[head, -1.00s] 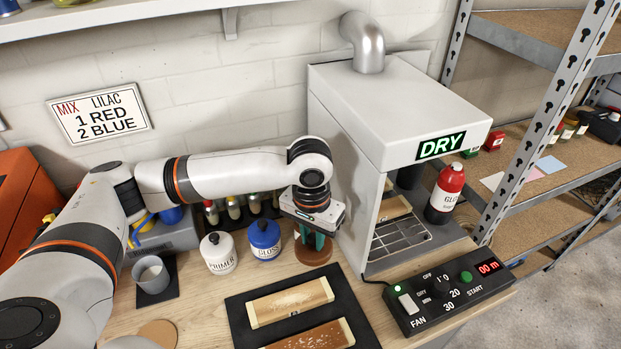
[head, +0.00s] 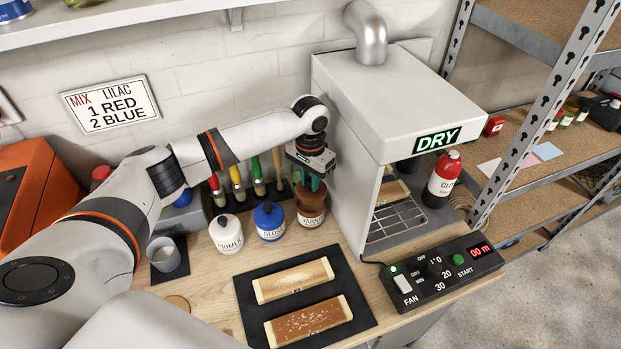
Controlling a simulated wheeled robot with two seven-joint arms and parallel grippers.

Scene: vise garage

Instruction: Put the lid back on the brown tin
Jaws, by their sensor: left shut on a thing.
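The brown tin (head: 312,221), labelled as varnish, stands upright on the bench to the right of the blue-lidded tin. My left gripper (head: 309,181) points down over it, its green fingertips shut on the brown lid (head: 311,201). The lid is at the top of the tin; I cannot tell whether it is fully seated or just above the rim. The fingers hide part of the lid. My right gripper is not in view.
A primer tin (head: 227,236) and a blue-lidded tin (head: 270,222) stand close on the left. Brushes (head: 257,172) are behind. The drying cabinet (head: 345,150) rises close on the right. A black mat (head: 357,302) with two boards lies in front.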

